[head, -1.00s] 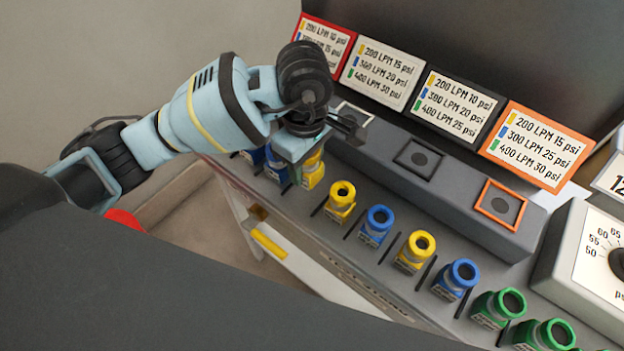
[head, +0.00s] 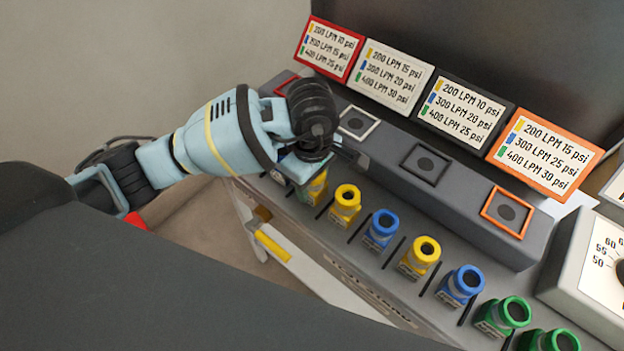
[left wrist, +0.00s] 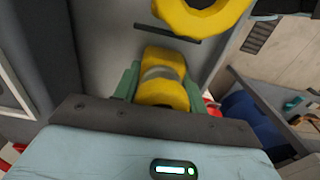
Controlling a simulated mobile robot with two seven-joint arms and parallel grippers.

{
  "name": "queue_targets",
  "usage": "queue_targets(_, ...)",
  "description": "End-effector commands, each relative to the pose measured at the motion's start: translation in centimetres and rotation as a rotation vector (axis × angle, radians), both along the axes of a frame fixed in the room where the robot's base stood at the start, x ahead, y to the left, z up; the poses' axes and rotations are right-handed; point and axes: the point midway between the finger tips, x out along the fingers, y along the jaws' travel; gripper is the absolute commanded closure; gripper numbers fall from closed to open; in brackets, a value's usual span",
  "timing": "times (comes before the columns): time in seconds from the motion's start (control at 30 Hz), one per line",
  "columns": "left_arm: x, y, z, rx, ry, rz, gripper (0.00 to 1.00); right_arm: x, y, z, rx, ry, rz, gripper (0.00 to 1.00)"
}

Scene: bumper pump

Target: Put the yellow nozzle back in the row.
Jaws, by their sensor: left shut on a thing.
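A yellow nozzle (head: 317,188) is in my left gripper (head: 303,172) at the left end of the visible row, partly hidden by the gripper. In the left wrist view the same nozzle (left wrist: 163,72) sits between the two greenish fingers, which are shut on it. I cannot tell whether its base touches the ledge. Beside it in the row stands another yellow nozzle (head: 345,203), then a blue nozzle (head: 381,228), a third yellow nozzle (head: 420,256) and another blue nozzle (head: 461,284). My right gripper is not in view.
Green nozzles (head: 503,315) stand at the near right. Thin dark dividers separate the places on the grey ledge. Behind it runs a raised grey block with coloured square frames (head: 507,211), then labelled signs (head: 467,108). A gauge box (head: 590,255) stands at the right.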

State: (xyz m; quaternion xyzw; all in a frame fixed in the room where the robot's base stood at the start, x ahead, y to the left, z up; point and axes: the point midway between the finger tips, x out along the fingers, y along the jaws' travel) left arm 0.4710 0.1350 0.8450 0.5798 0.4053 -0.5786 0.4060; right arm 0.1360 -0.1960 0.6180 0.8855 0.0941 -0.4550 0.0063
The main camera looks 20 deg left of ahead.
Motion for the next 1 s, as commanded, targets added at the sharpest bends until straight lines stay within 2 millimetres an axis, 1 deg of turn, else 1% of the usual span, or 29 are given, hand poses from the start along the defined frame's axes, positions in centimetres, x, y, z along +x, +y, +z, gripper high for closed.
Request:
queue_targets(0.07, 0.0, 0.0, -0.3, 0.0, 0.001, 0.0, 0.88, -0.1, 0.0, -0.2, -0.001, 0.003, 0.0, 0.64)
queue_targets(0.1, 0.0, 0.0, -0.3, 0.0, 0.001, 0.0, 0.53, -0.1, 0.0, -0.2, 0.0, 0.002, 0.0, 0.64)
queue_targets(0.23, 0.0, 0.0, -0.2, 0.0, 0.001, 0.0, 0.37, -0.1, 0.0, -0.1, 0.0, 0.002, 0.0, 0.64)
queue_targets(0.5, 0.0, 0.0, -0.2, 0.0, 0.001, 0.0, 0.37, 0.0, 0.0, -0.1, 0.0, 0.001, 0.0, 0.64)
queue_targets(0.67, 0.1, 0.0, 0.9, 0.0, -0.003, 0.001, 0.37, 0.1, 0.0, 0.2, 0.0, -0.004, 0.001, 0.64)
queue_targets(0.77, 0.1, 0.0, 2.5, 0.0, -0.004, 0.0, 0.37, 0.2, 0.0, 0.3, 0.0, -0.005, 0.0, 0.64)
queue_targets(1.0, 0.1, 0.0, 7.3, 0.0, -0.004, 0.0, 0.37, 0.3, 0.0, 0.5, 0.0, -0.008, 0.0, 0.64)
